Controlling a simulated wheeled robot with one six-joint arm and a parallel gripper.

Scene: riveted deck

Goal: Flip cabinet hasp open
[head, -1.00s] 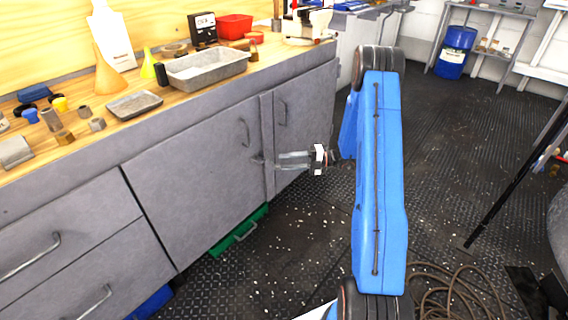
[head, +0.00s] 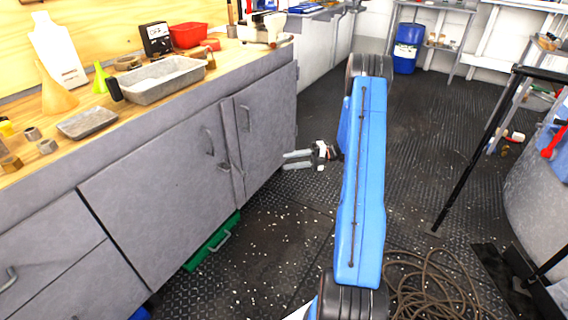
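The grey cabinet (head: 150,190) under the wooden worktop has two doors with curved handles. The hasp (head: 236,168) is a small grey piece low on the seam between the doors; it is too small to tell whether it is open or closed. My gripper (head: 286,160) is to the right of the hasp, clear of the cabinet front. Its two fingers point left toward the doors, with a gap between them and nothing held.
A green case (head: 212,242) lies on the floor at the cabinet's foot. A coiled hose (head: 440,285) lies at the lower right. A black slanted pole (head: 478,150) stands on the right. The dark deck (head: 415,150) beyond my arm is largely clear.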

